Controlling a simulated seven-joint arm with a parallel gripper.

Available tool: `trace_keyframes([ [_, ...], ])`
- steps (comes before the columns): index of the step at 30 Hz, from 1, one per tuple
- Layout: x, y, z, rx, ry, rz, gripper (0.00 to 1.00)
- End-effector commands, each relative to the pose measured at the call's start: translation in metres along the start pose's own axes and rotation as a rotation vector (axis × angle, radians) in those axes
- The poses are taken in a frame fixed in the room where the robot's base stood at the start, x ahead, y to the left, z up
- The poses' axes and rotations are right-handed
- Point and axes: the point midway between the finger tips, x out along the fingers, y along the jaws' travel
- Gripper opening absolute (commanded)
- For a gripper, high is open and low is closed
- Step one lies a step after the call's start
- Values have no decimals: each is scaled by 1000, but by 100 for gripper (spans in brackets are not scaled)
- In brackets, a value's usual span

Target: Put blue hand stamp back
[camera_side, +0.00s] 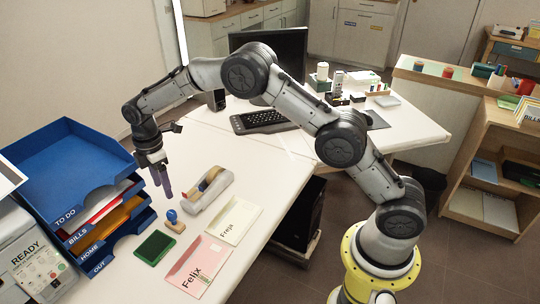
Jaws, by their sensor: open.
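The blue hand stamp (172,216) stands upright on the white desk, with a round blue knob on a light wooden base. It is right of and behind the green ink pad (155,247) and in front of the tape dispenser (211,191). My gripper (162,191) is open and points down, above and slightly left of the stamp. It appears empty and apart from the stamp. The exact gap to the stamp cannot be told from this one view.
A blue letter tray stack (66,160) stands close left of my gripper. A pink envelope marked Felix (203,258) and a cream envelope marked Freja (236,218) lie right of the stamp. A keyboard (263,121) and monitor (287,50) are farther back. The desk's front edge is clear.

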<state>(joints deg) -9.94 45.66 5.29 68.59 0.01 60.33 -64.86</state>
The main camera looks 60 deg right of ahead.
Motion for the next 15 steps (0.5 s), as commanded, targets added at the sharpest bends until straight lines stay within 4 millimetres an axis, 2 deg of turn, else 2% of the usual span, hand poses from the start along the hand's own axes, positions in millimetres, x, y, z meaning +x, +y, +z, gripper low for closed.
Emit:
trace_keyframes([
  [4, -31, -8, 10, 63, 13, 27, 66],
  [8, -82, -29, 30, 190, 40, 72, 66],
  [12, -136, -67, 58, 356, 76, 119, 66],
  [15, -166, -98, 78, 472, 107, 153, 66],
])
